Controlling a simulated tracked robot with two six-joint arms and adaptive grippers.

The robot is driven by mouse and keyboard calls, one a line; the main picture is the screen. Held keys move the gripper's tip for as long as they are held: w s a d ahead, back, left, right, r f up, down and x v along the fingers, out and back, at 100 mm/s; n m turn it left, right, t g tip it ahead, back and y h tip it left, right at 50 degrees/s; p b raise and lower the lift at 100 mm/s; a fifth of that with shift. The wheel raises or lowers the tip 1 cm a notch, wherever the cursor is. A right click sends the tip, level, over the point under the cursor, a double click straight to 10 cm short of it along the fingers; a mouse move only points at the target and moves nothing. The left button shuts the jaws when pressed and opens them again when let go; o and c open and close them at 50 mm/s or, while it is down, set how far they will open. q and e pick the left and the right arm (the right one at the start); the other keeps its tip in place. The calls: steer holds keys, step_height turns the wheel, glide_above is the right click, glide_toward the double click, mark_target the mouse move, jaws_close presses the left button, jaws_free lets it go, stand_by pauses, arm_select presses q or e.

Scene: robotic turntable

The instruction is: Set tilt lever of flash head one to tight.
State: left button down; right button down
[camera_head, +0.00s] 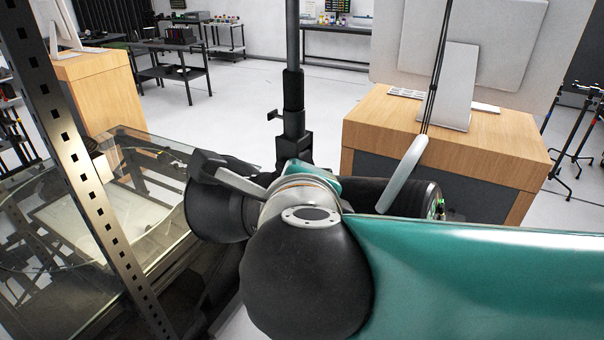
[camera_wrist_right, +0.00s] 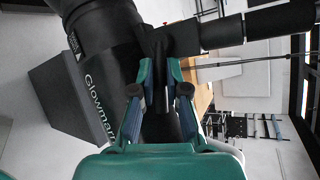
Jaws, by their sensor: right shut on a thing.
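The black flash head (camera_head: 222,208) sits on its stand pole (camera_head: 293,90) in the middle of the head view, partly covered by my right wrist. In the right wrist view, the flash head (camera_wrist_right: 105,55) is large at the upper left, with white lettering down its side. My right gripper (camera_wrist_right: 160,70) has its teal fingers on both sides of a dark part at the flash head's bracket, where the tilt lever is. In the head view my right arm hides the fingertips. My left gripper is not in view.
A glass-topped table (camera_head: 150,240) and a perforated metal upright (camera_head: 85,170) stand at the left. A wooden desk (camera_head: 440,150) with a monitor (camera_head: 460,45) stands behind at the right. A cable hangs near the flash head's rear. Open floor lies behind.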

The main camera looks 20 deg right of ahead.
steer(key=shift+a, duration=0.1)
steer(key=c, duration=1.4)
jaws_free()
steer(key=shift+w+a, duration=0.1)
steer(key=shift+c, duration=0.2)
steer(key=v, duration=0.7)
steer(key=shift+s, duration=0.25)
